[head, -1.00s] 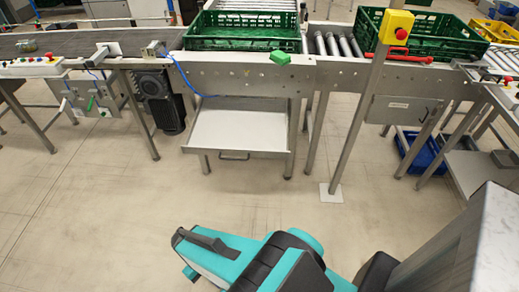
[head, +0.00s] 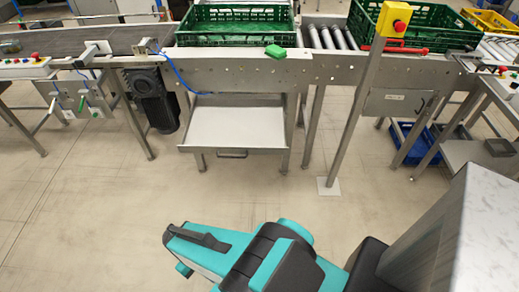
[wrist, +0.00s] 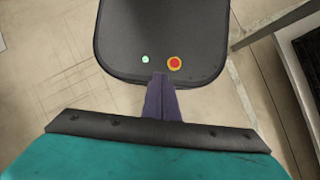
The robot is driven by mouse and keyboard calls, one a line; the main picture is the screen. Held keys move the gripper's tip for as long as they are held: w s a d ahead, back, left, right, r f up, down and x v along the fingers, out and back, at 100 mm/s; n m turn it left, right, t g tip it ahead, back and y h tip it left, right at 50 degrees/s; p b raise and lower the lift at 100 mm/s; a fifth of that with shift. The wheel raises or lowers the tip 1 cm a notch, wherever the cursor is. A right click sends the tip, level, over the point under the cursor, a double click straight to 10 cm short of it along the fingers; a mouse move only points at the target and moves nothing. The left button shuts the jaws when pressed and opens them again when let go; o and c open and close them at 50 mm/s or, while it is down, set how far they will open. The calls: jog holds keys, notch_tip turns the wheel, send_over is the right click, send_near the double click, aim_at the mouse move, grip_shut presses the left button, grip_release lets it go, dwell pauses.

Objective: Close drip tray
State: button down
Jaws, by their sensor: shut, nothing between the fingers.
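The drip tray (head: 236,128) is a pale, shallow metal tray under the conveyor, left of centre in the head view. It sticks out towards me, with its flat inside showing and a bar handle (head: 232,154) on its front. My gripper (wrist: 162,78) shows in the wrist view as two dark purple fingers lying together, with nothing between them. It points over a dark rounded part of mine, away from the tray. In the head view my teal arm is folded low in the frame, well short of the tray, and the fingertips cannot be made out.
A green crate (head: 238,37) stands on the conveyor above the tray, and another green crate (head: 421,37) is to the right. A post with a yellow stop box (head: 393,18) stands right of the tray. Floor between me and the tray is clear.

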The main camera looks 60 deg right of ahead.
jog(key=w+d+r+m+t+h, duration=0.1)
jog(key=w+d+r+m, duration=0.3)
jog(key=d, duration=0.3)
jog(key=w+d+r+m+t+h+p, duration=0.1)
jog(key=w+d+r+m, duration=0.1)
jog(key=w+d+m, duration=0.4)
jog(key=w+d+r+m+t+h, duration=0.1)
jog(key=w+d+r+m+t, duration=0.1)
jog(key=d+m, duration=0.35)
jog(key=d+r+m+h, duration=0.1)
jog(key=d+r+m, duration=0.3)
jog(key=d, duration=0.4)
jog(key=d+r+m+h+p, duration=0.1)
jog(key=d+r+m, duration=0.3)
jog(key=d, duration=0.5)
jog(key=d+r+m+h, duration=0.2)
jog(key=d+r+m, duration=0.2)
jog(key=d, duration=0.5)
notch_tip(320, 180, up, 3)
jog(key=shift+s+f+m+t, duration=0.1)
jog(key=shift+s+m+t, duration=0.1)
jog(key=shift+m+t, duration=0.15)
jog(key=shift+f, duration=0.25)
jog(key=b+x, duration=0.7)
jog(key=b, duration=0.7)
jog(key=shift+d+f, duration=0.2)
jog(key=shift+d, duration=0.05)
